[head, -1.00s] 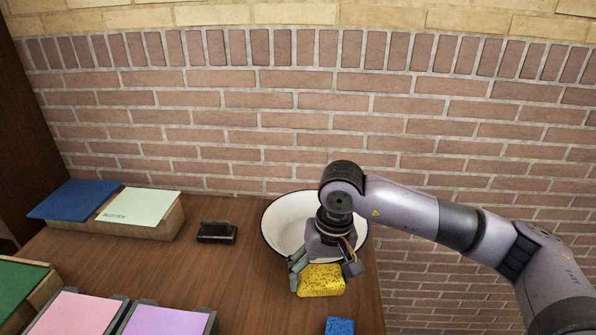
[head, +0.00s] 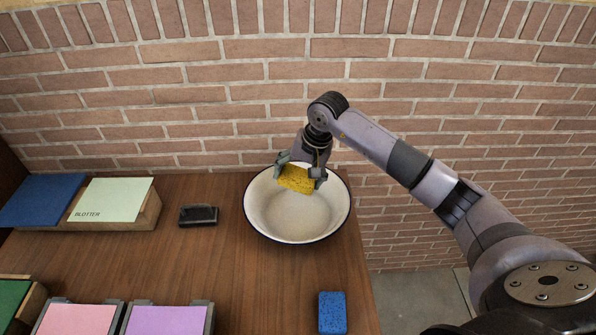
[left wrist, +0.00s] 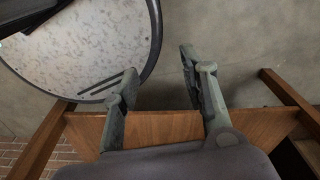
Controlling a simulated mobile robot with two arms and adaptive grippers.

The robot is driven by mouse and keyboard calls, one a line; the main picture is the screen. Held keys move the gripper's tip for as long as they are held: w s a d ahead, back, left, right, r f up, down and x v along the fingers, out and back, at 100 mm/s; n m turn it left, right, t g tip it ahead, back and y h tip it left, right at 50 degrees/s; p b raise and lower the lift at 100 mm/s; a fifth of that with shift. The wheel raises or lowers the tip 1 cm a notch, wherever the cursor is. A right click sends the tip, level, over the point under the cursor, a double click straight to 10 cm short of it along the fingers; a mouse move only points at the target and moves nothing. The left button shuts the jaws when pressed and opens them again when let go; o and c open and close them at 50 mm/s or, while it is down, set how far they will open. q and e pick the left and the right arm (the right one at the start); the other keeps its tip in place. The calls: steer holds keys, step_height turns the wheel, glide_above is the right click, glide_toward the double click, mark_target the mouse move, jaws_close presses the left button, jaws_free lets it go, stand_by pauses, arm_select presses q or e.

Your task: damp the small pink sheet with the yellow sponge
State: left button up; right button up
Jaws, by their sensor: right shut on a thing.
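My right gripper (head: 300,177) is shut on the yellow sponge (head: 295,179) and holds it over the back part of the white basin (head: 292,219). Whether the sponge touches the basin's inside, I cannot tell. The small pink sheet (head: 76,319) lies in a dark-edged holder at the lower left of the head view, partly cut off by the frame's bottom edge. My left gripper (left wrist: 160,66) shows only in the left wrist view, with its fingers apart and nothing between them.
A blue sponge (head: 332,312) lies in front of the basin. A purple sheet (head: 166,320) is beside the pink one. A pale green sheet marked BLOTTER (head: 108,200), a blue sheet (head: 42,199) and a dark block (head: 198,215) stand at the back. The middle table is clear.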

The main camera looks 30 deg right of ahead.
mark_target(295, 172)
step_height(295, 172, down, 4)
steer(key=shift+w+f+b, duration=0.1)
steer(key=shift+b, duration=0.75)
step_height(295, 172, down, 3)
steer(key=b, duration=0.3)
steer(key=shift+f, duration=0.15)
arm_select(q)
step_height(295, 172, down, 7)
steer(key=w+b, duration=0.1)
steer(key=shift+w+b, duration=0.2)
steer(key=shift+b, duration=0.2)
arm_select(e)
steer(key=shift+f, duration=0.75)
arm_select(q)
steer(key=shift+d+r, duration=0.1)
steer(key=shift+r, duration=0.05)
arm_select(e)
steer(key=shift+r, duration=0.1)
steer(key=shift+r+p, duration=1.85)
steer(key=shift+r, duration=2)
arm_select(q)
steer(key=shift+r, duration=2)
arm_select(e)
steer(key=shift+r, duration=0.45)
arm_select(q)
steer(key=shift+r+p, duration=0.7)
steer(key=shift+p, duration=0.2)
arm_select(e)
steer(key=shift+r, duration=2)
